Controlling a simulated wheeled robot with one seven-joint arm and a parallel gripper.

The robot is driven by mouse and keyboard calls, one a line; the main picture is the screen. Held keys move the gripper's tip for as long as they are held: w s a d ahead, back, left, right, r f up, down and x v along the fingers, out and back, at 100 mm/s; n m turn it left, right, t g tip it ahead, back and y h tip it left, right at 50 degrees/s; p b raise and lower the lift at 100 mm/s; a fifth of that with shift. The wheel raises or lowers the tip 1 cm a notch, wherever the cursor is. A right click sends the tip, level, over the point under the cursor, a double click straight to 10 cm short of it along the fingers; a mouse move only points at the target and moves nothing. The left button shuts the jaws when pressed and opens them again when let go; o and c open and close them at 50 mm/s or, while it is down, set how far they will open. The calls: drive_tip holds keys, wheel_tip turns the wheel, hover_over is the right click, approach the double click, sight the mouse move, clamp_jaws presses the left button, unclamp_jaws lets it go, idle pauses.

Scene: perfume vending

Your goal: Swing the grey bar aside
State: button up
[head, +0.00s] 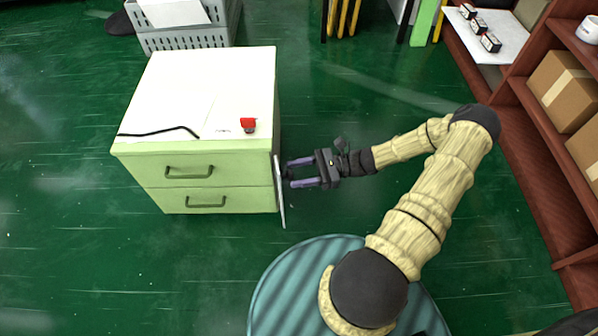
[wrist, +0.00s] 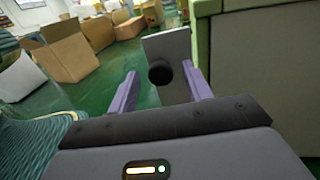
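The grey bar (head: 279,193) is a thin flat strip at the right side of the pale green drawer cabinet (head: 196,170), near its front corner. In the wrist view the bar (wrist: 172,46) shows as a flat grey plate with a round black knob (wrist: 160,73) facing me. My gripper (head: 291,173) reaches in from the right, just beside the bar. It is open, and in the wrist view its purple fingers (wrist: 159,77) stand on either side of the knob. Gaps show between knob and fingers; contact is not visible.
A red button-like object (head: 248,124) and a black cable (head: 160,132) lie on the cabinet top. A grey crate (head: 185,40) stands behind it. A reddish-brown shelf (head: 540,130) with cardboard boxes is at the right. Green floor is clear left of the cabinet.

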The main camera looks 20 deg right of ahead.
drive_tip(key=shift+d, duration=0.1)
drive_tip(key=s+d+p, duration=0.2)
drive_tip(key=d+p, duration=0.2)
drive_tip(key=d, duration=1.3)
drive_tip(key=shift+s+p, duration=0.2)
drive_tip(key=shift+p, duration=0.2)
drive_tip(key=s+a+r+n+h+p, duration=0.2)
drive_tip(key=a+r+n+h, duration=0.45)
drive_tip(key=r, duration=0.35)
drive_tip(key=s+a+r+n+h+p, duration=0.25)
drive_tip(key=a+r+n+h, duration=0.35)
drive_tip(key=r, duration=0.4)
drive_tip(key=s+a+r+n+h+p, duration=0.1)
drive_tip(key=a+r+n+h+p, duration=0.2)
drive_tip(key=a+r+n+h, duration=0.5)
wheel_tip(320, 180, up, 40)
drive_tip(key=d+y+p, duration=0.1)
drive_tip(key=y+p, duration=0.1)
drive_tip(key=p, duration=3.5)
drive_tip(key=shift+d+f+m+y, duration=0.25)
drive_tip(key=shift+m+y, duration=0.1)
drive_tip(key=shift+m, duration=0.1)
